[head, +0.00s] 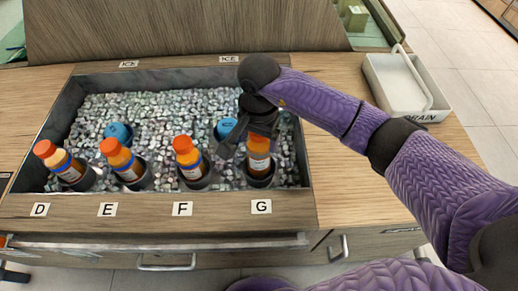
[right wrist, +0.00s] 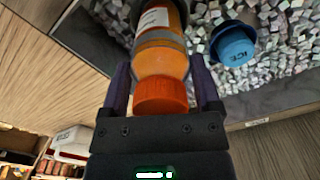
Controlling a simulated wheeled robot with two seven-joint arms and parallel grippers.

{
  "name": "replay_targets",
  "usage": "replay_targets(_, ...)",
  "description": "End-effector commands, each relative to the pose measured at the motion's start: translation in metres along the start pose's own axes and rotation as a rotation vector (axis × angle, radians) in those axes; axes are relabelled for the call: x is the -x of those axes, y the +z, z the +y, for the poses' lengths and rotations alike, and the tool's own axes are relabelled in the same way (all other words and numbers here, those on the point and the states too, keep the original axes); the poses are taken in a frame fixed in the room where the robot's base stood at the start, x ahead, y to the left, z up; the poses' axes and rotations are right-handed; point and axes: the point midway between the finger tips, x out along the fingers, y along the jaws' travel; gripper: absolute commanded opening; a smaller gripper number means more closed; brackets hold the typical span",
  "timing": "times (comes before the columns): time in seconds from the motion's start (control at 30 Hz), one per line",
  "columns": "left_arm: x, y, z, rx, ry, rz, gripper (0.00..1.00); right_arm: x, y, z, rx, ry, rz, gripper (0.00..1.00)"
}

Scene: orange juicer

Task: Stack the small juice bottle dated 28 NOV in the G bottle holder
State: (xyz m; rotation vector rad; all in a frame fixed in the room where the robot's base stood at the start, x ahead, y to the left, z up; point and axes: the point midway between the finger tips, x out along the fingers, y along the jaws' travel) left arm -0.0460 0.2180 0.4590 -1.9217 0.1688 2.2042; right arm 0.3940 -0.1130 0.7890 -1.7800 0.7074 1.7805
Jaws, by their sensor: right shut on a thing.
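My right gripper (head: 257,134) is above the G holder (head: 261,182), shut on the upper part of a small orange juice bottle (head: 258,161). The bottle's lower end is inside the dark G holder, roughly upright. In the right wrist view the same bottle (right wrist: 160,62) lies between the two fingers, its orange cap toward the palm and a white label partly visible. Its date cannot be read. The G tag (head: 261,207) is on the wooden front edge below. My left gripper is not in view.
Orange-capped bottles stand tilted in holders D (head: 68,167), E (head: 124,163) and F (head: 188,160). Blue ICE cups (head: 118,133) sit in the ice bin (head: 160,105). A white drain tray (head: 407,85) is on the right counter. The wooden counter right of the bin is clear.

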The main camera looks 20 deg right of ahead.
Motion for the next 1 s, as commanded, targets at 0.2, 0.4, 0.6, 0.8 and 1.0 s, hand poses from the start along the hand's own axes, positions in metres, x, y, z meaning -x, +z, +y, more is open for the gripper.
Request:
replay_targets(0.2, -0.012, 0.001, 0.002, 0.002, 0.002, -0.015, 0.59, -0.029, 0.000, 0.000, 0.001, -0.001, 0.000, 0.00)
replay_targets(0.4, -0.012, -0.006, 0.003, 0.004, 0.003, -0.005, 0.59, -0.029, 0.000, 0.000, 0.002, -0.001, 0.001, 0.00)
replay_targets(0.6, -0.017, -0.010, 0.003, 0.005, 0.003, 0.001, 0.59, -0.035, 0.000, 0.000, 0.003, 0.001, 0.001, 0.82)
replay_targets(0.8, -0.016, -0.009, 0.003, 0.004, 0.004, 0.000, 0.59, -0.034, 0.000, 0.000, 0.003, 0.000, 0.000, 1.00)
replay_targets(1.0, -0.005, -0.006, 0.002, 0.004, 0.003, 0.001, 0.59, -0.019, 0.000, -0.001, 0.002, -0.004, 0.002, 1.00)
